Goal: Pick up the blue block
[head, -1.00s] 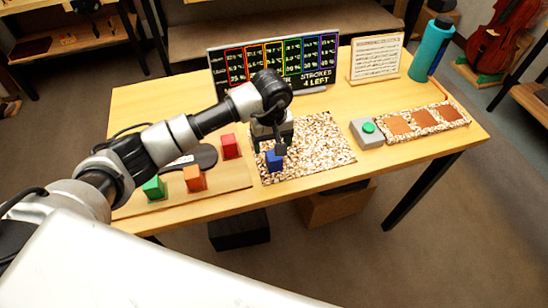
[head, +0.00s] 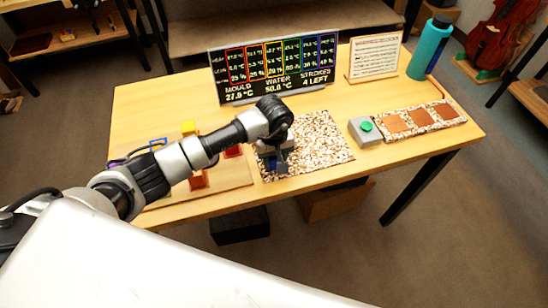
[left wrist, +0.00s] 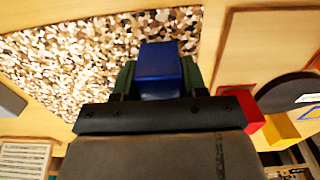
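The blue block (left wrist: 160,70) sits between the two fingers of my left gripper (left wrist: 158,82) in the left wrist view, with a finger against each side and no gap showing. In the head view my left gripper (head: 280,162) is low over the speckled mat (head: 325,150). It hides most of the block there. I cannot tell whether the block still touches the mat. My right gripper is not in view.
Red (head: 233,151), orange (head: 198,180) and yellow (head: 188,128) blocks stand left of the mat, partly behind my arm. A display board (head: 275,68) stands behind. A grey box with a green button (head: 365,130) and a teal bottle (head: 430,48) are at right.

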